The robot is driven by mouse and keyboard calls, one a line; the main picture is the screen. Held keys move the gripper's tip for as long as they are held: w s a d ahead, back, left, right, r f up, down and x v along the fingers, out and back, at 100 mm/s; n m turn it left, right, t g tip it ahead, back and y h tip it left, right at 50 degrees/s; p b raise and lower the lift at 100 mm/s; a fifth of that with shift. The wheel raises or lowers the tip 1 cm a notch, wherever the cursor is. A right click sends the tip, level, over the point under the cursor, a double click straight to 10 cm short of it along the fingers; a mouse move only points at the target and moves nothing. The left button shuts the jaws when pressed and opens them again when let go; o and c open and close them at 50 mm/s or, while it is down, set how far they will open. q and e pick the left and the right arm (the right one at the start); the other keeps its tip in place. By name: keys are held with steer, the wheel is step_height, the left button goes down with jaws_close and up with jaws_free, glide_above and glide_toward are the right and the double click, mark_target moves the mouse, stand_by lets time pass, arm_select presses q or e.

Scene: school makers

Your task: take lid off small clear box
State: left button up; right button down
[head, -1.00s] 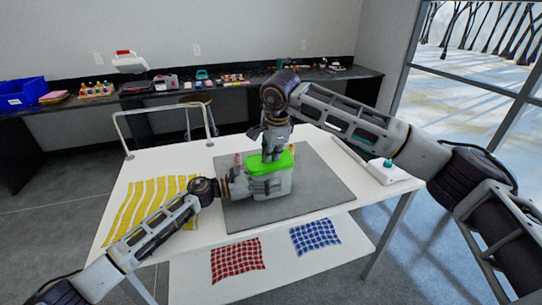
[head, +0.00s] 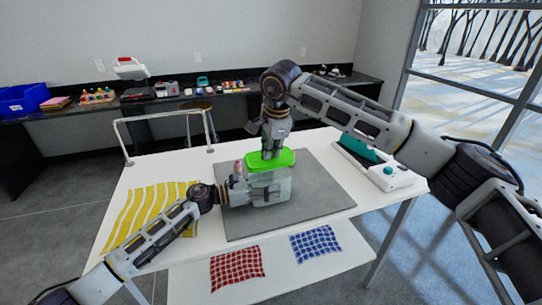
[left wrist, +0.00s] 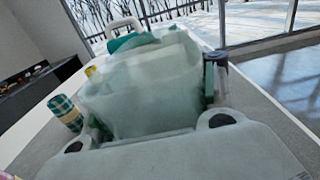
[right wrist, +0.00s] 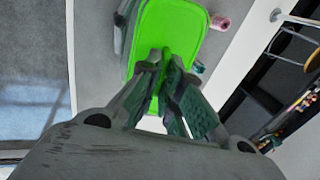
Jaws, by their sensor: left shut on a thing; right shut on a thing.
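The small clear box (head: 272,188) stands on the grey mat. It fills the middle of the left wrist view (left wrist: 145,95), where no green lid shows on its top. My left gripper (head: 244,189) is shut on the box from its left side. The bright green lid (head: 283,159) is over the box in the head view and seems slightly raised from it. My right gripper (head: 270,152) points down from above and is shut on the middle of the lid. The lid (right wrist: 168,40) also shows under the fingers in the right wrist view. The inside of the box is unclear.
The grey mat (head: 322,190) lies on the white table. A pink roll (right wrist: 220,22) stands close to the lid. A yellow striped cloth (head: 150,215) lies left; red (head: 237,268) and blue (head: 316,243) checked cloths lie in front. A white-and-teal device (head: 392,174) is at right.

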arm_select(q)
steer(key=o, duration=1.5)
steer(key=shift+v, duration=6)
